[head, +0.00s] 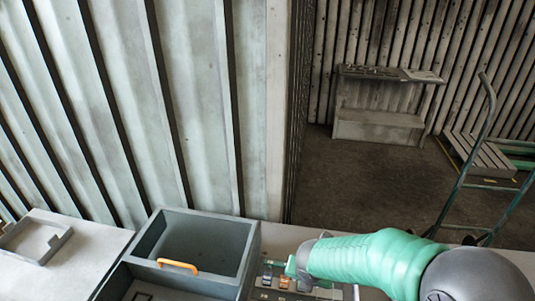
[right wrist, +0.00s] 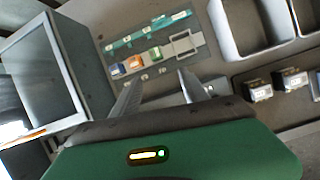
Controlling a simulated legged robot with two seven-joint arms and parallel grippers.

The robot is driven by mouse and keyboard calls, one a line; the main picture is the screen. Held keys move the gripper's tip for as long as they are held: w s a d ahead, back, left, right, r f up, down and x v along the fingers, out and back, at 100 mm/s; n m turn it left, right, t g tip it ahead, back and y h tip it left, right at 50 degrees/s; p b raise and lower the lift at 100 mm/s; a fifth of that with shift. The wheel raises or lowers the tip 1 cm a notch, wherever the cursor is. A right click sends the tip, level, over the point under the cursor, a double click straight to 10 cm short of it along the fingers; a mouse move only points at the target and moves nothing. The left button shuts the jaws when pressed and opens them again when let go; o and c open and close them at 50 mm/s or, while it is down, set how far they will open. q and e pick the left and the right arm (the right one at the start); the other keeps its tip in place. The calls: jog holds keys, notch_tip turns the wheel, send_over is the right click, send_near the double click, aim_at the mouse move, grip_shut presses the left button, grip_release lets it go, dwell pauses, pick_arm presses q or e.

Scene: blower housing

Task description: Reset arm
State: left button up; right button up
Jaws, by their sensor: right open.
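My right arm comes in from the right in the head view, in a teal sleeve (head: 370,260). My right gripper (head: 294,265) is at the arm's left end, over the table beside the grey bin. In the right wrist view its two grey fingers (right wrist: 158,77) stand apart with nothing between them. Beyond the fingertips is a grey panel (right wrist: 165,63) with several small coloured blocks, among them an orange one (right wrist: 135,63) and a blue one (right wrist: 118,70). The fingers appear apart from these blocks. My left gripper is not in view.
A grey bin (head: 252,245) with an orange handle (head: 178,267) stands left of my right gripper. A pale tray (head: 38,241) lies at far left. The right wrist view shows black boxes (right wrist: 259,91) and a light tray (right wrist: 220,40) at right. A hand truck (head: 462,180) stands beyond the table.

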jog(key=s+d+f+m+b, duration=0.1)
jog(key=s+m, duration=0.4)
jog(key=m, duration=0.5)
jog(key=s+d+f+m+g+b, duration=0.1)
jog(key=s+m, duration=0.3)
jog(key=m, duration=0.6)
jog(key=s+d+f+m+y+b, duration=0.1)
jog(key=s+d+m+b, duration=0.1)
jog(key=s+m, duration=0.3)
jog(key=shift+s+d+f+m+g, duration=0.1)
jog(key=shift+f+m, duration=0.05)
jog(key=shift+m, duration=0.65)
jog(key=shift+s+d+f+m+g, duration=0.1)
jog(key=shift+s+m, duration=0.05)
jog(key=shift+m, duration=0.65)
jog(key=shift+s+d+f+m+g, duration=0.1)
jog(key=shift+f+m, duration=0.05)
jog(key=shift+m, duration=0.65)
jog(key=shift+s+m, duration=0.15)
jog(key=shift+m, duration=0.45)
jog(key=shift+c, duration=0.2)
